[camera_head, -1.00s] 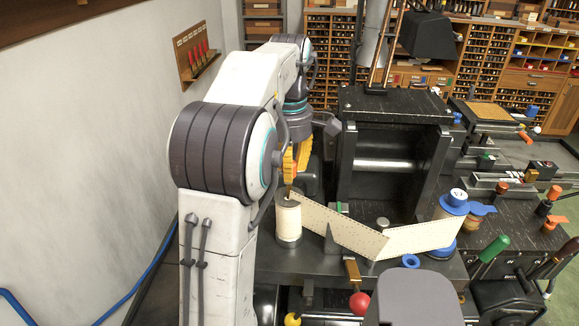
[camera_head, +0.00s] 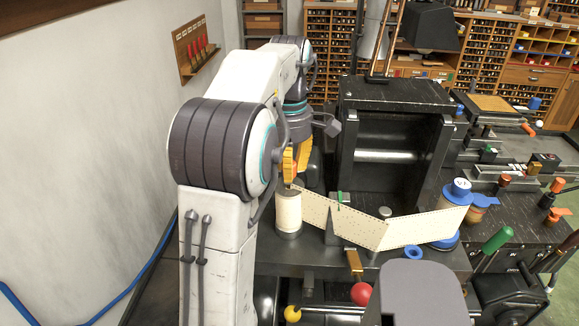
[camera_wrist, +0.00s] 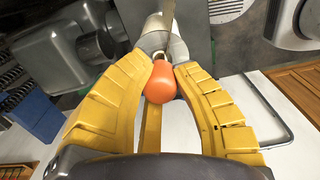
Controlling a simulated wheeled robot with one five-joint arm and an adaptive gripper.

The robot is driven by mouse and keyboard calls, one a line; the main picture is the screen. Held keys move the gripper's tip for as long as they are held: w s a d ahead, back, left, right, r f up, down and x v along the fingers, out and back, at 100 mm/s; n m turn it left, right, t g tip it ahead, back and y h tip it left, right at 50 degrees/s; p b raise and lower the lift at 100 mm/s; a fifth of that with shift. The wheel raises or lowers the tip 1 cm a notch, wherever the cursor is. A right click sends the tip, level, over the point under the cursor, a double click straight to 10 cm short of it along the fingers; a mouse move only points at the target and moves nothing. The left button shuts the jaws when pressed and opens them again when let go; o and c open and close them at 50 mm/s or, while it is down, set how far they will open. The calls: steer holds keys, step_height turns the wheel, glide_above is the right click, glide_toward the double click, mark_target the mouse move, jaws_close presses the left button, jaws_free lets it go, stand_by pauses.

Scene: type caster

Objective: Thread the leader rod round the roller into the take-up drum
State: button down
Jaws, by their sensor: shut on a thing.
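My gripper (camera_head: 300,160) hangs at the arm's end, just above and behind the cream-wrapped drum (camera_head: 288,212) on the left. In the wrist view, my gripper's yellow fingers (camera_wrist: 161,75) are closed around an orange bulb-shaped handle (camera_wrist: 160,84), seemingly the leader rod's grip. The rod below it is largely hidden. A perforated cream strip (camera_head: 345,218) runs from beside this drum, past a dark wedge (camera_head: 333,228), to a bend, then to the blue-flanged spool (camera_head: 460,188) on the right. A small upright post (camera_head: 385,211), perhaps the roller, stands behind the bend. I cannot tell which drum is the take-up.
A dark framed machine (camera_head: 395,95) with a bright horizontal bar stands behind the strip. A red ball knob (camera_head: 362,293) and a yellow one (camera_head: 292,313) are at the front. A blue ring (camera_head: 413,252) lies near the right spool. Tools crowd the right bench.

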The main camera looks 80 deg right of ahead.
steer(key=shift+f, duration=0.45)
steer(key=shift+f+b, duration=0.15)
steer(key=shift+b, duration=0.2)
steer(key=c, duration=1)
jaws_free()
steer(key=shift+c, duration=0.2)
steer(key=shift+r+p, duration=3.05)
steer(key=shift+p, duration=0.2)
